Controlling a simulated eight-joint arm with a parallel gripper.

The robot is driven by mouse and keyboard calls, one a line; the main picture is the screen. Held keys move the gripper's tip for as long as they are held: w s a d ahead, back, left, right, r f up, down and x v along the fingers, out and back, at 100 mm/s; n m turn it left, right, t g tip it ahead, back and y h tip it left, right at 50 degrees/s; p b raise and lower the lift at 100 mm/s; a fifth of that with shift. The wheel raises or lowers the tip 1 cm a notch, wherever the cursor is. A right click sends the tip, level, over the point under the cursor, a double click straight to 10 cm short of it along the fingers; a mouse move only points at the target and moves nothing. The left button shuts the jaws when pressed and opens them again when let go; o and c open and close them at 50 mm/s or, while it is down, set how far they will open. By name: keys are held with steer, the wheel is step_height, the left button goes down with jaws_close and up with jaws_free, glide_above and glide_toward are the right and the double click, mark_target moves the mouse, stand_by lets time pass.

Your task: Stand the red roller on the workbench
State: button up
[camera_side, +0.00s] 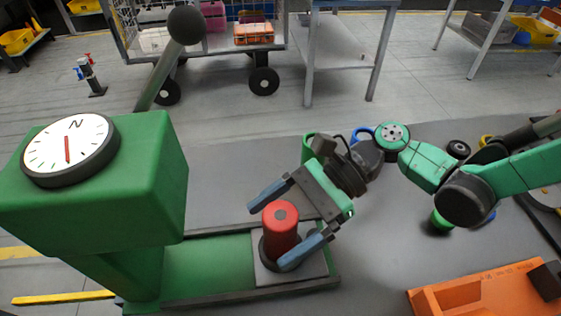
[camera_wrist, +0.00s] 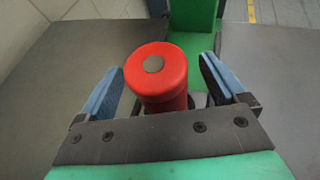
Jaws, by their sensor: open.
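The red roller (camera_side: 281,226) stands upright on a grey plate with a dark round base at the right end of the green press-like machine. My gripper (camera_side: 278,228) is open around the roller, with one blue finger on each side. In the wrist view the roller (camera_wrist: 157,78) sits between the blue fingers, and a gap shows on both sides. Its lower end is partly hidden by my gripper's palm. The workbench (camera_side: 370,260) is a grey surface to the right of the machine.
The green machine (camera_side: 140,190) with a white dial (camera_side: 68,150) and a lever stands at left. An orange tray (camera_side: 490,296) lies at front right. A blue ring (camera_side: 361,133), a black ring (camera_side: 459,148) and a green item (camera_side: 440,220) lie near my arm. The bench's front middle is clear.

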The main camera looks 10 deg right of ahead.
jaws_close()
steer(key=shift+r, duration=0.2)
step_height(320, 180, up, 19)
steer(key=w+d+m+t+h, duration=0.1)
steer(key=w+d+m+t, duration=1.05)
steer(key=d, duration=0.35)
steer(key=w+d+m+t+h, duration=0.3)
steer(key=d+m+t+h, duration=0.3)
steer(key=d, duration=0.9)
steer(key=shift+d+r+m+h, duration=0.25)
steer(key=shift+m+h, duration=0.3)
steer(key=shift+h, duration=0.35)
